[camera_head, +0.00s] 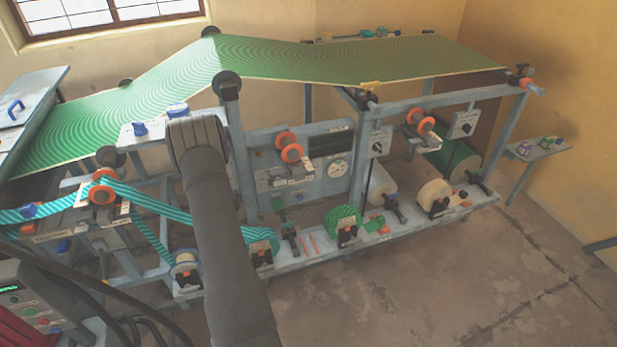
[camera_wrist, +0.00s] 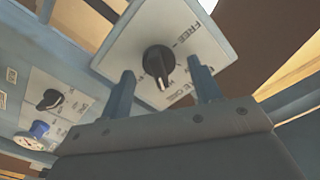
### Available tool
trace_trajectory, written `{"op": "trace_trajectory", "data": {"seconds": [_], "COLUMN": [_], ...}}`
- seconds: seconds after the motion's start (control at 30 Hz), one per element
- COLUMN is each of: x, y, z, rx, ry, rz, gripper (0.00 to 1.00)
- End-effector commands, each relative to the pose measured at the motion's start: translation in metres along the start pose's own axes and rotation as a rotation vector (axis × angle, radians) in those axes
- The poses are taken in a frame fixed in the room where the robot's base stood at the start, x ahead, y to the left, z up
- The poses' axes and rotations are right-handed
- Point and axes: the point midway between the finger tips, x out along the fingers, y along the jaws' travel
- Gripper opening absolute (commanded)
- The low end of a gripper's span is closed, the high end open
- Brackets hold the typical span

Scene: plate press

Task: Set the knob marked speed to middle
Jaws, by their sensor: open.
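In the wrist view, a black knob (camera_wrist: 158,62) with a white pointer line sits on a white label plate (camera_wrist: 205,45). The pointer is turned toward the lower part of the plate. The word FREE reads on the right; other lettering is partly hidden or unclear. My gripper (camera_wrist: 161,70) is open, its two fingers on either side of the knob, with gaps visible; contact cannot be seen. I cannot read the word speed on any label. My gripper is hidden in the head view behind my arm.
Lower left in the wrist view are another black knob (camera_wrist: 50,99) and a blue knob (camera_wrist: 39,128). The head view shows white knob boxes (camera_head: 380,141) and (camera_head: 463,124) on the press frame, a round gauge (camera_head: 337,169), and rollers with green web (camera_head: 300,62).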

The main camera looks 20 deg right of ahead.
Motion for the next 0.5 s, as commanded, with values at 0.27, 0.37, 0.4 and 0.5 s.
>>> {"op": "trace_trajectory", "data": {"seconds": [0.27, 0.37, 0.4, 0.5], "x": [-0.008, -0.018, -0.022, -0.026], "y": [0.013, 0.027, 0.040, 0.080], "z": [0.020, 0.039, 0.043, 0.023], "rx": [-0.029, -0.051, -0.048, 0.009], "ry": [-0.073, -0.147, -0.172, -0.158], "rz": [-0.051, -0.103, -0.118, -0.103], "gripper": [0.34, 0.34, 0.34, 0.34]}}
